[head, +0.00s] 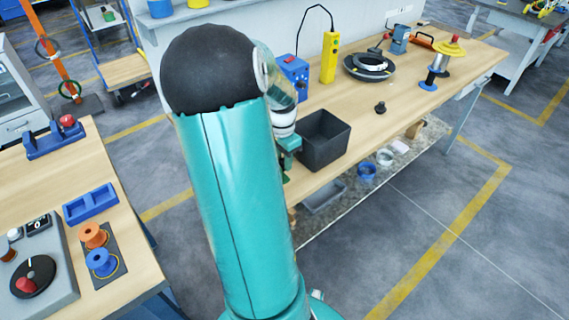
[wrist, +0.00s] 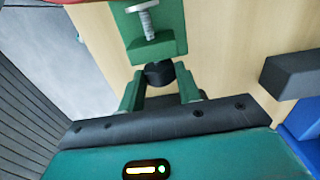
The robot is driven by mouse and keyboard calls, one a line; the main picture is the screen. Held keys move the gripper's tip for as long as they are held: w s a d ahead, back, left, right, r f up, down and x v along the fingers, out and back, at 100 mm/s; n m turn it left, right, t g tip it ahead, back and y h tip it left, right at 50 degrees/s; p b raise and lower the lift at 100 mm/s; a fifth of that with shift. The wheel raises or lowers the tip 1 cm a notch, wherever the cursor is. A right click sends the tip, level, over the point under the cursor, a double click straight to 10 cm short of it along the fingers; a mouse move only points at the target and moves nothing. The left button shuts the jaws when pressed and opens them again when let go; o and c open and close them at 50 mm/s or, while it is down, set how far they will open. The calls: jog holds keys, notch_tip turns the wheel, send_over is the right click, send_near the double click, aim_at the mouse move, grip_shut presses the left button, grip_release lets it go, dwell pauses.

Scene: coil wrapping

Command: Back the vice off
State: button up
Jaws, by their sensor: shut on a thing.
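In the wrist view a green vice (wrist: 157,47) with a silver threaded screw (wrist: 147,24) stands against the pale wood of the bench. A black knob (wrist: 158,73) sits just below its green block. My gripper (wrist: 160,86) has its two green fingers on either side of the knob and is shut on it. In the head view my teal arm hides most of the vice and my gripper; only small green parts show at the bench's near edge, and I cannot tell which they are.
A dark bin (head: 324,139) stands on the long bench (head: 425,85), close to my arm. A blue box (head: 293,72), a yellow pendant (head: 329,58), a black ring (head: 369,67) and a spool stand (head: 440,62) are farther along. A second bench (head: 65,175) lies left. Floor at right is clear.

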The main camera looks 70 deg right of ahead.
jog(key=shift+s+a+t+h, duration=0.1)
jog(key=shift+s+t+h, duration=0.15)
jog(key=shift+t, duration=0.3)
jog(key=shift+s+a+t+h, duration=0.1)
jog(key=shift+t+h, duration=0.15)
jog(key=shift+t, duration=0.3)
jog(key=shift+t+h, duration=0.3)
jog(key=shift+t, duration=0.2)
jog(key=shift+s+a+f+t, duration=0.1)
jog(key=shift+s+t, duration=0.05)
jog(key=shift+t, duration=0.35)
jog(key=shift+s+a+f+t+h, duration=0.1)
jog(key=shift+f+t+h, duration=0.05)
jog(key=shift+t+h, duration=0.8)
